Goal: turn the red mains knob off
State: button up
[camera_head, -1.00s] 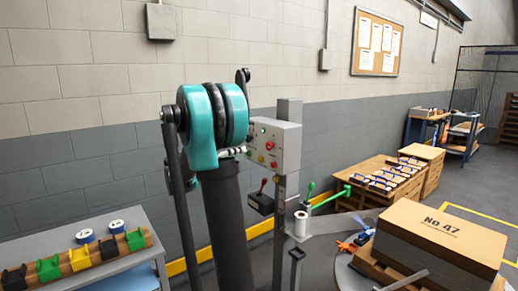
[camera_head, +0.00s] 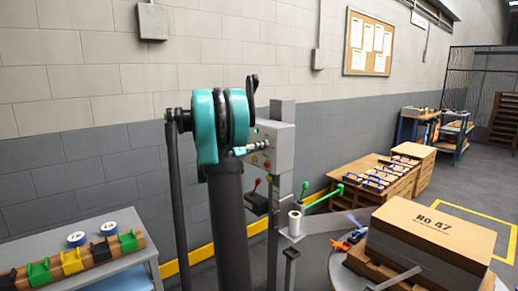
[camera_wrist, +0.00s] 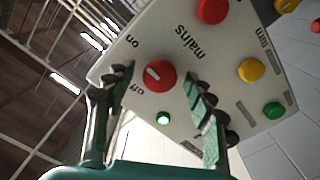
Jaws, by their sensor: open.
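The red mains knob (camera_wrist: 159,75) is on the pale control panel in the wrist view, beside the printed word "mains". Its white mark points toward the upper left of the picture, roughly between the "on" and "off" labels; I cannot tell its exact setting. A green lamp (camera_wrist: 163,118) is lit near the knob. My gripper (camera_wrist: 160,80) is open, with one finger on each side of the knob; whether either touches it is unclear. In the head view my gripper (camera_head: 253,147) is close to the front of the grey control box (camera_head: 282,148).
The panel also carries another red button (camera_wrist: 212,10), a yellow button (camera_wrist: 251,69) and a green button (camera_wrist: 274,110). A lever with a red knob (camera_head: 257,183) is below the box.

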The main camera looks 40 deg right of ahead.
jog(key=shift+c, duration=0.3)
jog(key=c, duration=1.1)
jog(key=shift+n, duration=9)
